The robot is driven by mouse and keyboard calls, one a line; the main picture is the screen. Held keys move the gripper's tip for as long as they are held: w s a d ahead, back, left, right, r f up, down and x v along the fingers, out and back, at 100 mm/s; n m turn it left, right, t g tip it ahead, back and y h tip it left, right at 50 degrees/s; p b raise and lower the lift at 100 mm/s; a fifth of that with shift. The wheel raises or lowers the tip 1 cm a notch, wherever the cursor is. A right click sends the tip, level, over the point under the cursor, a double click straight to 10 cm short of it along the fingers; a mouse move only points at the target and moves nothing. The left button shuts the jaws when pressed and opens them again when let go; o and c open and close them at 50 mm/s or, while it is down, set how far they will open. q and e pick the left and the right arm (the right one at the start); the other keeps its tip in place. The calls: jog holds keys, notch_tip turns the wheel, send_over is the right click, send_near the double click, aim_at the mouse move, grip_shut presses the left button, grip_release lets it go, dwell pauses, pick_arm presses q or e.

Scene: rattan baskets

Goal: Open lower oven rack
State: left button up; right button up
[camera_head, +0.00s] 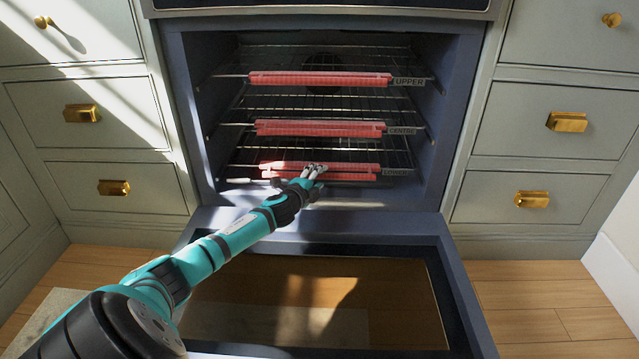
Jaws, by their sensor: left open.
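The oven stands with its door (465,300) folded down flat. Inside are three wire racks with red front guards. The upper guard (320,80) and the centre guard (320,128) are marked UPPER and CENTRE. The lower rack's red guard (350,172) is the lowest, near the oven floor, with a small label at its right end. My left gripper (314,170) is open, with its fingertips at the middle of the lower guard. It covers part of that guard; I cannot tell whether it touches. My right gripper is not in view.
Grey-green drawers with brass handles (81,113) flank the oven on both sides. The open door lies below my left arm. Wooden floor (545,300) shows free at the right. A pale wall edge (615,255) stands at the far right.

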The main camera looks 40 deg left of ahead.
pick_arm(q)
jog(key=shift+x, duration=0.8)
jog(key=shift+r, duration=0.1)
grip_shut()
